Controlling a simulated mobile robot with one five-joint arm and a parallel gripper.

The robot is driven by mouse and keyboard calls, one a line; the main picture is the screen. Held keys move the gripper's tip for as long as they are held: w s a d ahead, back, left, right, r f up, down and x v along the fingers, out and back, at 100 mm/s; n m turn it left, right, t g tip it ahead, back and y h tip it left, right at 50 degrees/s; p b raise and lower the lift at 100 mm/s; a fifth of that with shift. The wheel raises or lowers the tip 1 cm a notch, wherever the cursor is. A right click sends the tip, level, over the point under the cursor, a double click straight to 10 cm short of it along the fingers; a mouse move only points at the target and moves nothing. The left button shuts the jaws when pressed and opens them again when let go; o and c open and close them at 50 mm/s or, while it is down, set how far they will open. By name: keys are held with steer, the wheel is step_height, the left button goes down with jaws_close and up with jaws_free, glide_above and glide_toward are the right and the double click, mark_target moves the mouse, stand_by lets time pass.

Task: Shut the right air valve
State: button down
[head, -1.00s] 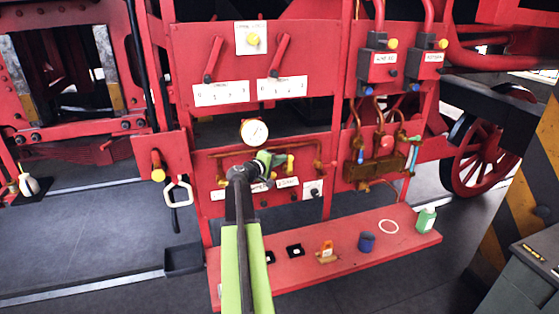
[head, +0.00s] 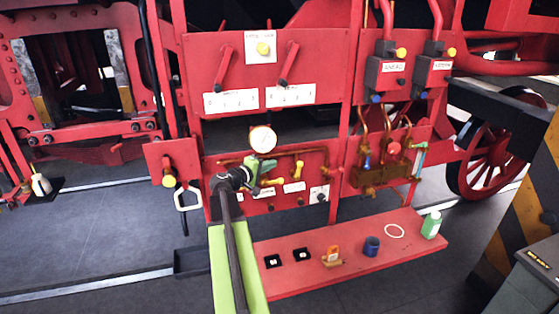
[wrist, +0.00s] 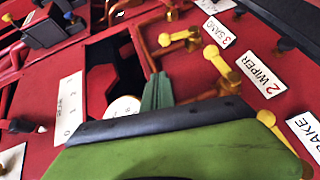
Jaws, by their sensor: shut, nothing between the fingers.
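The right air valve is a yellow lever (head: 299,170) above a white label on the red lower panel. Its handle points upward in the head view. In the wrist view this lever (wrist: 178,39) is beside the "3 SAND" label (wrist: 218,33). A second yellow lever (head: 271,182), the wiper one (wrist: 220,66), lies nearly sideways to its left. My gripper (head: 260,168) is shut and empty in front of the panel, below the gauge and left of the right lever, apart from it. Its green finger shows in the wrist view (wrist: 156,94).
A round gauge (head: 263,139) sits just above my gripper. Copper pipes (head: 384,176) and valves are to the right. A red shelf (head: 345,268) juts out below, carrying small items.

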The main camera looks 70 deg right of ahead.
steer(key=shift+v, duration=1.25)
steer(key=shift+w+d, duration=0.1)
steer(key=shift+w, duration=0.15)
steer(key=shift+r, duration=0.15)
step_height(320, 180, down, 7)
steer(key=n+g+h+b, duration=0.1)
steer(key=h+b, duration=0.1)
steer(key=b, duration=0.9)
steer(key=shift+w+a+n, duration=0.3)
steer(key=shift+w, duration=0.05)
steer(key=shift+r, duration=0.2)
